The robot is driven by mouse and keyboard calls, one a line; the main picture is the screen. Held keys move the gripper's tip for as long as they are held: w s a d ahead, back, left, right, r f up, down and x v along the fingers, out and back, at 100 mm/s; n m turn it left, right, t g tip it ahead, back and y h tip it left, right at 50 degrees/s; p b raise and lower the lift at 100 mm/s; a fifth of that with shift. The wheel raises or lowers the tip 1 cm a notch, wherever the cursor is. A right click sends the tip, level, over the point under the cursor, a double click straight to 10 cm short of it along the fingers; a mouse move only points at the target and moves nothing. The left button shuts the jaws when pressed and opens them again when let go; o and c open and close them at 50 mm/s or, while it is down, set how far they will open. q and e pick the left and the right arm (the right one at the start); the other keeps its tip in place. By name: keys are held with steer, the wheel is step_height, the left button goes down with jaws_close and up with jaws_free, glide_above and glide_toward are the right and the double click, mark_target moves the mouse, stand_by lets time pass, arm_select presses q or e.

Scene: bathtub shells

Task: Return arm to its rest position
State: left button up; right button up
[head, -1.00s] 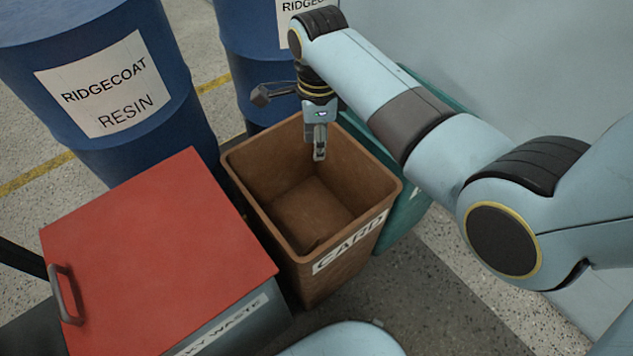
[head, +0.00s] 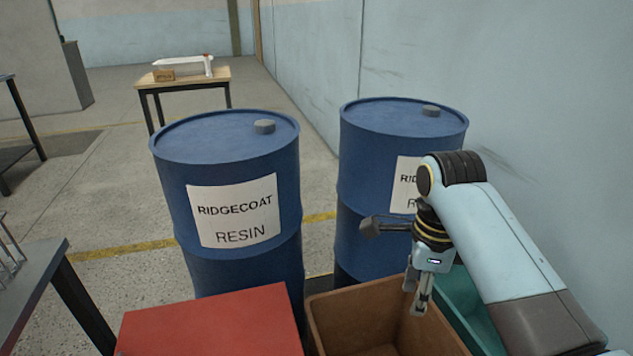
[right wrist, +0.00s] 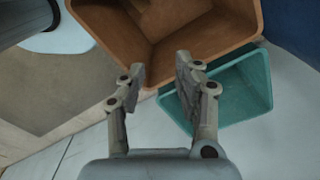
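My right arm reaches in from the right in the head view. My right gripper (head: 418,296) hangs pointing down over the brown bin (head: 350,318). In the right wrist view the two fingers of the right gripper (right wrist: 160,78) stand apart with nothing between them. The brown bin (right wrist: 215,40) lies beyond the fingertips there, and its inside looks empty where it shows. My left gripper is in neither view.
A teal bin (head: 458,300) stands right of the brown bin and shows in the right wrist view (right wrist: 235,92). A red lid (head: 215,325) is at the left. Two blue resin drums (head: 235,160) (head: 400,125) stand behind. A pale wall (head: 540,110) bounds the right.

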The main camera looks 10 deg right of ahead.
steer(key=s+d+f+n, duration=0.2)
steer(key=s+f+n, duration=0.5)
steer(key=s+f, duration=0.5)
steer(key=s+d+f+n, duration=0.3)
steer(key=s+f+n, duration=0.5)
steer(key=s+f, duration=0.4)
steer(key=s+d+f+n, duration=0.3)
steer(key=s+f+n, duration=0.5)
steer(key=s, duration=1.1)
step_height(320, 180, down, 4)
steer(key=shift+s+d+t+h, duration=0.2)
steer(key=shift+d+t+h, duration=0.05)
steer(key=shift+t+h, duration=0.15)
steer(key=shift+s, duration=0.1)
